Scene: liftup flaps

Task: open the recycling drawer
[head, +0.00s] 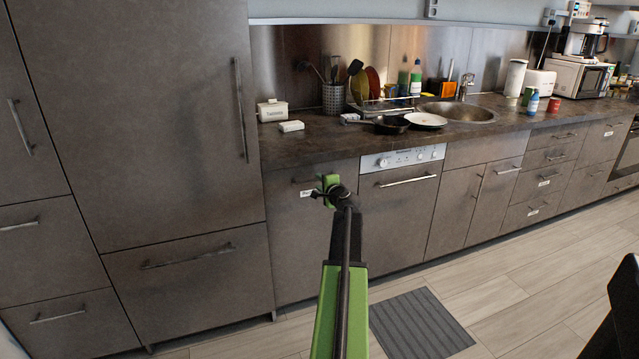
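A tall brown-grey drawer front (292,240) stands between the tall cabinet and the dishwasher. It looks flush with its neighbours. A white label (307,194), partly covered by my gripper, shows on its upper part, and a dark handle (303,181) is just above the label. The label is too small and covered to read fully. My gripper (322,193), black with a green piece, appears in front of the upper right of this front and overlaps the handle's right end. I cannot tell whether it touches the handle or whether its fingers are apart.
The dishwasher (400,205) is right of the drawer, and a tall cabinet (150,120) is left. A pan (391,125) and a plate (425,120) sit on the counter (300,146). A dark mat (418,323) lies on the otherwise mostly clear wooden floor.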

